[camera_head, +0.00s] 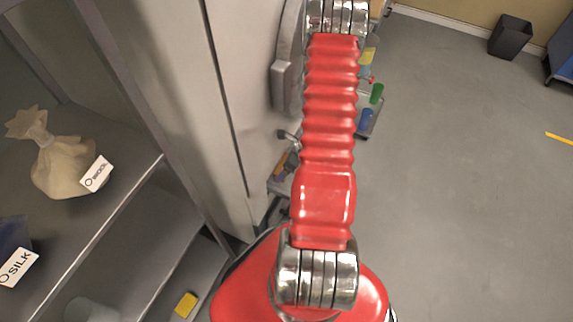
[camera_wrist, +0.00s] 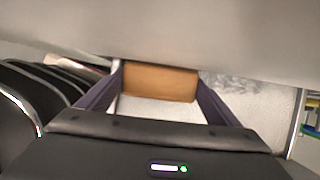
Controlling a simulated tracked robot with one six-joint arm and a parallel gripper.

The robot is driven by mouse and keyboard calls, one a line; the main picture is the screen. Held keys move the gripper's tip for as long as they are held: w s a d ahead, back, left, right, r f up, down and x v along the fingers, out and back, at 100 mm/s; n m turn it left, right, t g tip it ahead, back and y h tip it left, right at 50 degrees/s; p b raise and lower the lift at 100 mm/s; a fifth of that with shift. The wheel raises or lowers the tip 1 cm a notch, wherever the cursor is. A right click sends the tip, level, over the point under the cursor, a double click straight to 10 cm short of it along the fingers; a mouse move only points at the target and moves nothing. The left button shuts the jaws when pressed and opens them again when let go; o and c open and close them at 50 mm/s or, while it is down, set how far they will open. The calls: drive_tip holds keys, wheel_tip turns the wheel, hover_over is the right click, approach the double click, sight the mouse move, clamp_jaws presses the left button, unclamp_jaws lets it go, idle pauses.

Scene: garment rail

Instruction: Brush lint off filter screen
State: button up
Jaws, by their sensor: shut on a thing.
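My gripper (camera_wrist: 158,88) shows in the wrist view, its two dark fingers shut on a tan wooden block, which looks like the brush (camera_wrist: 160,82). Any bristles are hidden. A pale, finely textured surface, which looks like the filter screen (camera_wrist: 262,112), lies behind and beside the fingers. A grey fuzzy patch like lint (camera_wrist: 235,84) lies on it, right of the brush. I cannot tell whether the brush touches the screen. In the head view my red arm hides the gripper, brush and screen.
A large grey surface spans the top of the wrist view, close above the brush. In the head view, a shelf at left holds a tied sack (camera_head: 62,165) and a SILK label (camera_head: 17,267). A dark bin (camera_head: 510,37) stands far right.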

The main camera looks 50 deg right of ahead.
drive_tip(key=shift+f, duration=0.9)
idle(0.5)
drive_tip(key=shift+w+d+r, duration=0.1)
drive_tip(key=shift+w+d, duration=0.15)
drive_tip(key=shift+d, duration=0.6)
drive_tip(key=shift+w+d, duration=0.25)
drive_tip(key=shift+d, duration=0.6)
drive_tip(key=shift+w+d, duration=0.25)
drive_tip(key=shift+d, duration=0.6)
drive_tip(key=shift+w+d, duration=0.25)
drive_tip(key=shift+d, duration=0.6)
